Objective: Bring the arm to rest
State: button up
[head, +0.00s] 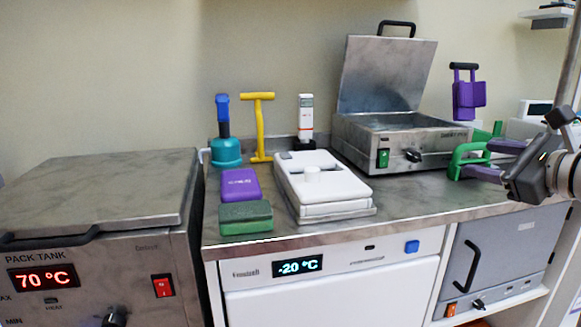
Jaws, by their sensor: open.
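My gripper (478,148) reaches in from the right edge, with dark housing and purple-and-green fingers. The fingers are apart and nothing shows between them. It appears above the right part of the counter (410,205), just right of the open steel box (405,145); its exact height is hard to tell. Most of my arm is outside the picture.
A purple handled item (468,95) is behind my gripper. A pack tank (95,200) is left.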

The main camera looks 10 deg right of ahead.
jog(key=s+a+f+n+g+y+b, duration=0.25)
jog(key=a+f+n+g, duration=0.45)
jog(key=a+f+n, duration=0.8)
jog(key=s+a+f+n+g+h+b, duration=0.1)
jog(key=s+a+f+n+h, duration=0.1)
jog(key=s+a+f+n, duration=0.3)
jog(key=s+a+f+n+g+h+b, duration=0.1)
jog(key=s+a+f+n+g+h, duration=0.1)
jog(key=s+a+f+n, duration=0.4)
notch_tip(320, 180, down, 6)
jog(key=shift+a+r+n+h, duration=0.1)
jog(key=shift+a+n+h, duration=0.4)
jog(key=shift+n+h, duration=0.15)
